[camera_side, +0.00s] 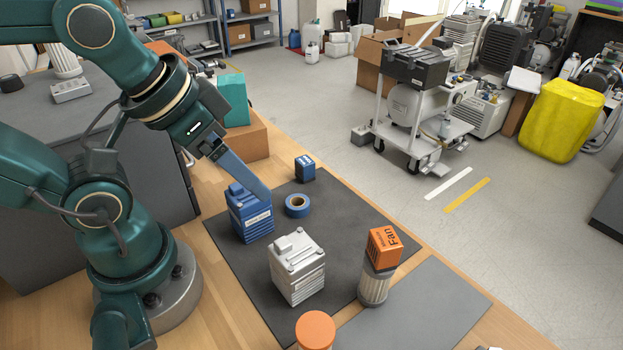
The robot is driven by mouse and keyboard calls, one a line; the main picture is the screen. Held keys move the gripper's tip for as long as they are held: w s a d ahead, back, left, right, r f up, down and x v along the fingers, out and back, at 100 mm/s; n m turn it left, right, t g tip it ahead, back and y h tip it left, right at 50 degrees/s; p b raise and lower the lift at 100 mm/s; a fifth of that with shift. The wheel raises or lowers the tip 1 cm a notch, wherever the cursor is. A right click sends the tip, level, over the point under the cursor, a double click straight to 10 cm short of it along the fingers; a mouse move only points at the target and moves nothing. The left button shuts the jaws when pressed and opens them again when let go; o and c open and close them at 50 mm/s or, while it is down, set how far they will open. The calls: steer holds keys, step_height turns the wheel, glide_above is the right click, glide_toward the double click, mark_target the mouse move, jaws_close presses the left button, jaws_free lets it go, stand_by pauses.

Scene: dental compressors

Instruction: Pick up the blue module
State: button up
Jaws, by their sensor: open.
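A blue box-shaped module (250,218) with a pale label on its front stands upright on the dark mat, at the mat's left side. My gripper (262,191) reaches down from the upper left, and its long blue finger ends over the top right of this module. Only one finger shows clearly. The jaws are open, and I see nothing held. A smaller dark blue block (305,169) with white marks stands farther back on the mat.
A blue tape roll (297,205) lies right of the module. A silver ribbed block (297,267) stands in front. An orange box (384,247) sits on a grey cylinder (376,285) to the right. An orange-lidded jar (315,331) is at the front edge. The mat's (345,212) back right is clear.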

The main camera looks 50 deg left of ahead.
step_height(320, 180, up, 5)
steer(key=m+g+y, duration=0.5)
steer(key=m+y, duration=0.9)
steer(key=m, duration=0.5)
glide_above(309, 165)
steer(key=shift+h, duration=0.3)
steer(key=f, duration=1.8)
steer(key=shift+d+f, duration=0.3)
steer(key=shift+f, duration=0.05)
steer(key=shift+x, duration=2.6)
steer(key=shift+w, duration=0.1)
jaws_close()
